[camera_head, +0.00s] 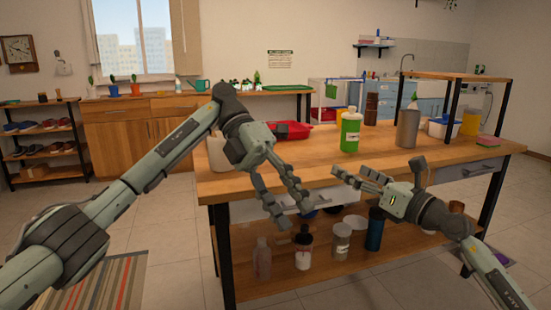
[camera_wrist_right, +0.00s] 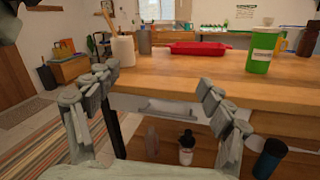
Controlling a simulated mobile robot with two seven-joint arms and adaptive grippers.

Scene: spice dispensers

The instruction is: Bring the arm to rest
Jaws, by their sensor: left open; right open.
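My left gripper (camera_head: 285,200) is open and empty, with its fingers pointing down in front of the table's near edge. My right gripper (camera_head: 358,182) is open and empty, in front of the same edge and further right. In the right wrist view, the right gripper's two fingers (camera_wrist_right: 155,110) stand wide apart with nothing between them. Both grippers look apart from each other.
The wooden table (camera_head: 390,165) carries a green bottle (camera_head: 350,132), a grey bottle (camera_head: 407,130), a red tray (camera_wrist_right: 205,48) and a white container (camera_head: 219,153). Several bottles and jars stand on its lower shelf (camera_head: 385,262). A drawer (camera_head: 468,169) is at the right. Open floor lies at the left.

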